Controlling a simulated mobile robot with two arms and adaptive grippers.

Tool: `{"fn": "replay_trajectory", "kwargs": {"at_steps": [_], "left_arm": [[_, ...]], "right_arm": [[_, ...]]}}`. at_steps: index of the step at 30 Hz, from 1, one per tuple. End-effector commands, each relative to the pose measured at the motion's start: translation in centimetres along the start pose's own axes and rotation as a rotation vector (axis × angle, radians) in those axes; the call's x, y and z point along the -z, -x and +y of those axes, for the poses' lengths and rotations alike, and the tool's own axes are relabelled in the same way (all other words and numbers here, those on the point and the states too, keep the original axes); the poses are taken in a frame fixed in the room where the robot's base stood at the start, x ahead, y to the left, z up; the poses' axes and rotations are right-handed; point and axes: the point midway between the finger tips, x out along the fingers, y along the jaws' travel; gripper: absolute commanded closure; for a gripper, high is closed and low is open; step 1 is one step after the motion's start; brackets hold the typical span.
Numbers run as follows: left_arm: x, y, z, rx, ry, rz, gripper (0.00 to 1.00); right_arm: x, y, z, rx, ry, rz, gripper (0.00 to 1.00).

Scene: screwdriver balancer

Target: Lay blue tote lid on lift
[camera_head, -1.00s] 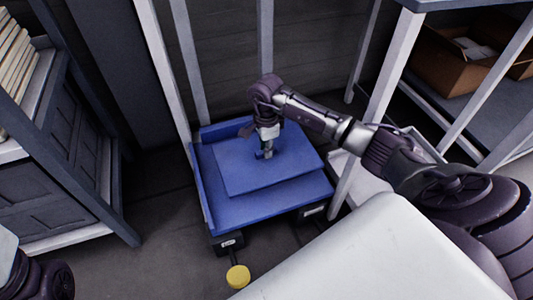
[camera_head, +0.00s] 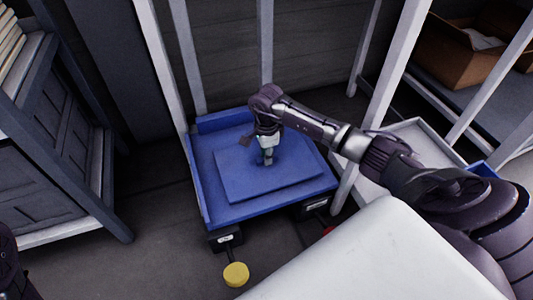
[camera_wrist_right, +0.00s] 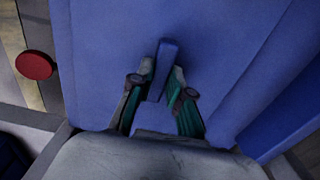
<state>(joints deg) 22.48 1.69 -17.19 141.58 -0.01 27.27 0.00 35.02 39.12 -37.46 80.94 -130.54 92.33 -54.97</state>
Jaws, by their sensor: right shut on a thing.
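The blue tote lid (camera_head: 240,181) is a flat blue panel with a small upright handle (camera_wrist_right: 163,68). It lies over the blue platform of the lift (camera_head: 217,215), inside its raised back and left edges; whether it touches the platform everywhere I cannot tell. My right gripper (camera_head: 267,160) points down at the lid's middle. In the right wrist view its two fingers (camera_wrist_right: 161,95) are shut on the handle, one on each side. My left gripper does not show; only a dark piece of my left arm is at the lower left edge.
A yellow round button (camera_head: 236,274) stands on the floor before the lift. A red button shows in the right wrist view (camera_wrist_right: 35,65). White posts rise behind and right of the lift. A white tray (camera_head: 425,140) is to the right, and a cardboard box (camera_head: 455,50) sits on a shelf.

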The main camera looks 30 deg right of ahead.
Motion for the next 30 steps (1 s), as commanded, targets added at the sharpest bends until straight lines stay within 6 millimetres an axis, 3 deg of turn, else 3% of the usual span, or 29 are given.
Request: {"fn": "replay_trajectory", "kwargs": {"at_steps": [7, 8, 13, 23, 30], "left_arm": [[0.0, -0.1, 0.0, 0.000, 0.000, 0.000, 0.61], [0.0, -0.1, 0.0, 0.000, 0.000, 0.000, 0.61], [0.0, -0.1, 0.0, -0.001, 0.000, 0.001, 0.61], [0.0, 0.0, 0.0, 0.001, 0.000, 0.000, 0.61], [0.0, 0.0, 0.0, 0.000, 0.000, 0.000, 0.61]], "right_arm": [[0.0, 0.0, -0.1, 0.001, 0.000, 0.000, 1.00], [0.0, 0.0, -0.1, 0.001, 0.000, 0.000, 0.79], [0.0, 0.0, 0.0, 0.001, 0.000, 0.000, 0.53], [0.0, 0.3, -0.1, 0.001, 0.000, 0.000, 0.53], [0.1, 4.1, -0.2, 0.007, 0.000, 0.001, 0.53]]}}
